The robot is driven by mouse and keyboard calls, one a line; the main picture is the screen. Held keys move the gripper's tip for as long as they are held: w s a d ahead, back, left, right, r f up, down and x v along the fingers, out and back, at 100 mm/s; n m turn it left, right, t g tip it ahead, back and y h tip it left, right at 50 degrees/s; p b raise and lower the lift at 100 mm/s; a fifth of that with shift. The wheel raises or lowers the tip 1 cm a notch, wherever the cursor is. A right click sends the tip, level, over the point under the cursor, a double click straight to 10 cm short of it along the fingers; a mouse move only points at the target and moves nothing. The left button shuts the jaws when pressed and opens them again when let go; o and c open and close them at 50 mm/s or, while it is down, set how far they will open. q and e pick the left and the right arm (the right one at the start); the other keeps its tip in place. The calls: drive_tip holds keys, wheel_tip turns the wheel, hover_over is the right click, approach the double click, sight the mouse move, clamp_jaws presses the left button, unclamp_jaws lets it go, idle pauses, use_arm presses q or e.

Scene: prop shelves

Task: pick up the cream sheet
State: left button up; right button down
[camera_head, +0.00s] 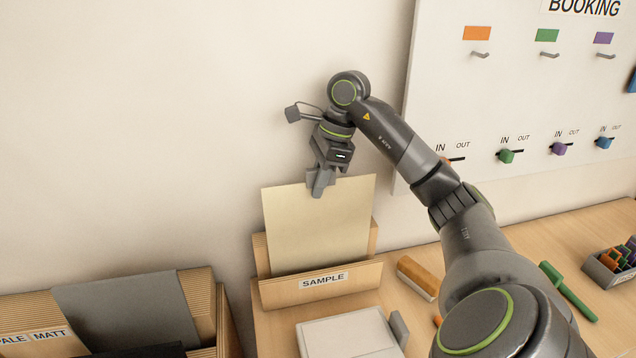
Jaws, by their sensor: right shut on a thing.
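The cream sheet (318,230) stands nearly upright in the wooden holder labelled SAMPLE (322,287), its lower edge hidden behind the holder's front. My right gripper (320,190) points down at the sheet's top edge and is shut on it, near the middle of that edge. The sheet's upper part rises well above the holder. My left gripper is not in the view.
The BOOKING board (520,90) has hooks and sliders. Wooden racks (205,295) stand at lower left.

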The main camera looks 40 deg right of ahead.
sight(315, 169)
wheel_tip(315, 169, up, 5)
drive_tip(key=p, duration=0.4)
wheel_tip(315, 169, up, 3)
drive_tip(key=p, duration=0.3)
drive_tip(key=shift+r, duration=0.2)
drive_tip(key=s+a+b, duration=0.4)
drive_tip(key=s+b, duration=0.2)
drive_tip(key=s, duration=0.2)
drive_tip(key=s+a+b, duration=0.5)
drive_tip(key=s, duration=0.4)
drive_tip(key=shift+a+f+b, duration=0.25)
drive_tip(key=shift+f+b, duration=0.1)
